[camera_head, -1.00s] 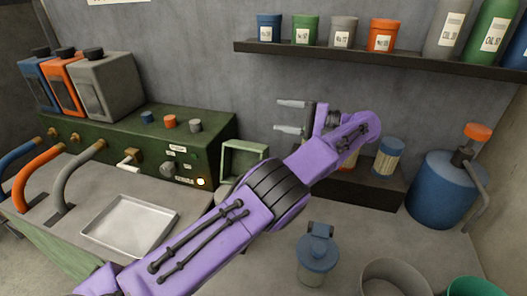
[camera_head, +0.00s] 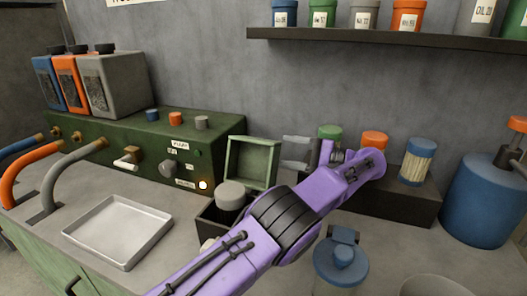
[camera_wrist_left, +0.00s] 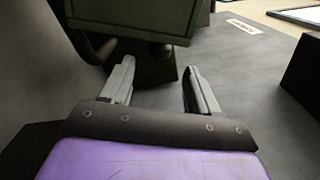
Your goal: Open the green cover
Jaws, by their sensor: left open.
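The green cover (camera_head: 250,163) is a square, rimmed panel that stands upright at the back of a dark open box (camera_head: 208,222), right of the green machine. A grey round piece (camera_head: 231,194) shows in the box; my arm hides part of the box. My left gripper (camera_head: 290,152) is open and empty, just right of the cover, its fingers pointing left. In the left wrist view the open fingers (camera_wrist_left: 158,70) are below a dark green panel (camera_wrist_left: 135,18), with nothing between them. I cannot tell whether they touch it. My right gripper is not in view.
The green machine (camera_head: 110,145) carries several knobs and canisters. A metal tray (camera_head: 118,230) lies in front of it. A dark stand (camera_head: 400,198) holds jars behind my arm. A blue-lidded container (camera_head: 341,262) stands close in front of it. A blue tank (camera_head: 485,200) is at right.

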